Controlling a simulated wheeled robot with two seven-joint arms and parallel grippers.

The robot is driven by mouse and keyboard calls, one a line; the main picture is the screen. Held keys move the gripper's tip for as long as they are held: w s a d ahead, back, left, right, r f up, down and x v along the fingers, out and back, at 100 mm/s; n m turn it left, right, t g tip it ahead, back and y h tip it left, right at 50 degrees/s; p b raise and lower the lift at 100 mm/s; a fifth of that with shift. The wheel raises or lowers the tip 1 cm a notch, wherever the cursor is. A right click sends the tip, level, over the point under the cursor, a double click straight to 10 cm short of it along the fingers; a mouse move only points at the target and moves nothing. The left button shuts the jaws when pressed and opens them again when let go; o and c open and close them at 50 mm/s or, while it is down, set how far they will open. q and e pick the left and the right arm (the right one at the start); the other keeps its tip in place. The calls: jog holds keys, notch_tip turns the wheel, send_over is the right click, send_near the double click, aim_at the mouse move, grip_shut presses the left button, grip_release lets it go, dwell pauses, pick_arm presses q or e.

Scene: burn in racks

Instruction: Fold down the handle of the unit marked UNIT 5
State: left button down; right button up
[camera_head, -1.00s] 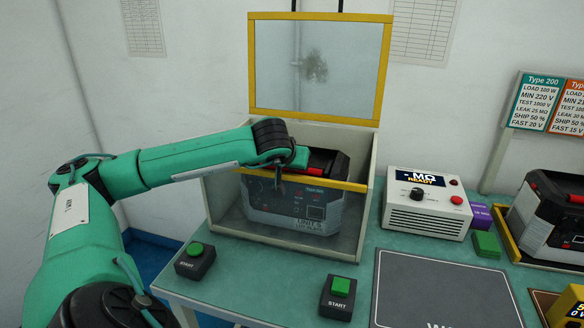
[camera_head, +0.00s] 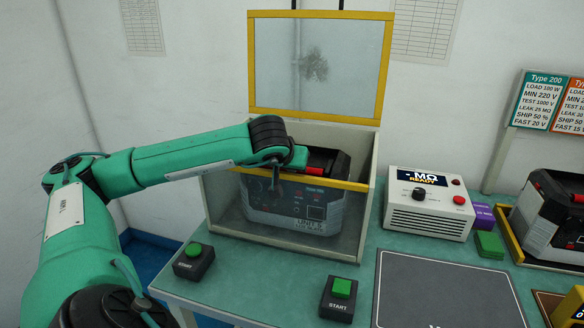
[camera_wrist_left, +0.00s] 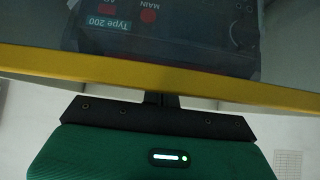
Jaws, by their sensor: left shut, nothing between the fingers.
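UNIT 5 (camera_head: 292,208) is a dark grey and light grey box inside an open-topped test enclosure (camera_head: 212,207) with a clear front and a yellow front rim. A red and black part, which looks like its handle (camera_head: 322,165), shows on its top; my arm hides part of it. My left gripper (camera_head: 277,180) is over the enclosure's front rim, at the unit's upper left in the head view. Its jaws are shut and empty. In the left wrist view, the shut fingers (camera_wrist_left: 161,98) are close to the yellow rim (camera_wrist_left: 160,72), with the unit's Type 200 face (camera_wrist_left: 150,30) beyond. My right gripper is not in view.
The enclosure's yellow-framed lid (camera_head: 318,65) stands raised. Two green START buttons (camera_head: 194,260) (camera_head: 339,297) sit in front. A tester (camera_head: 429,203) reading READY and another unit (camera_head: 545,215) stand to the right. A grey mat (camera_head: 440,290) lies clear.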

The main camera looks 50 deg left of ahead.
pick_arm(q)
jog(key=v, duration=1.2)
jog(key=shift+r, duration=0.2)
jog(key=shift+s, duration=0.1)
